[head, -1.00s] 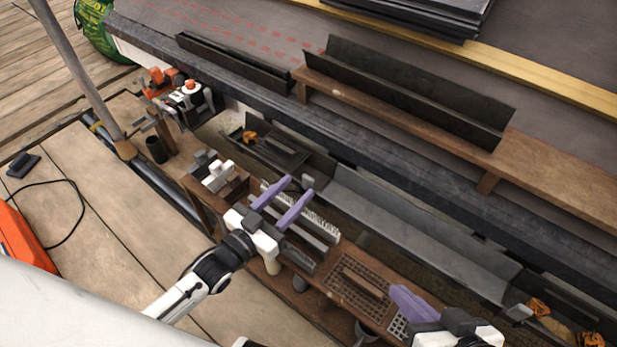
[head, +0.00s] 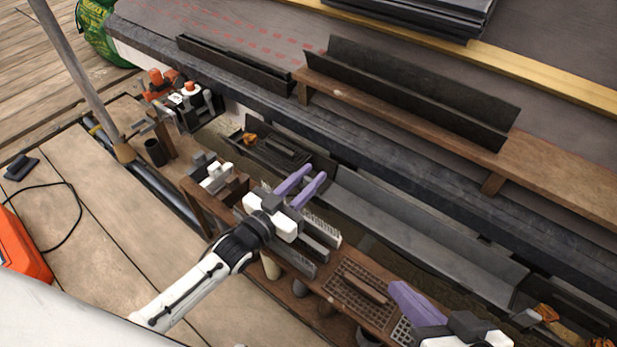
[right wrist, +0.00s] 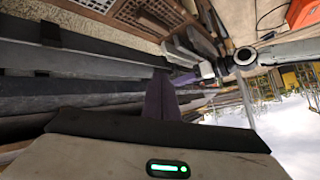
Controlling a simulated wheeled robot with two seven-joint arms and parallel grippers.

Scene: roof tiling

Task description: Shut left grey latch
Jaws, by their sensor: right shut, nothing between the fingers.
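My left gripper (head: 316,172) reaches over the bench to the left end of the long grey gutter (head: 415,225). Its purple fingers are apart with a narrow gap, and I see nothing held between them. The left grey latch is not distinguishable now; the fingers cover the spot where a small grey block stood. A similar small grey piece (head: 525,317) stands at the gutter's right end, beside an orange latch (head: 545,312). Another orange latch (head: 249,138) is at the far left. My right gripper (head: 405,293) is shut and empty at the lower right; its purple fingers show in the right wrist view (right wrist: 160,100).
A wooden bench with brushes (head: 322,232) and a perforated brown tray (head: 350,292) lies below the gutter. A dark trough (head: 410,95) rests on a plank above. Bottles (head: 190,95) and a dark cup (head: 155,152) stand at the left.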

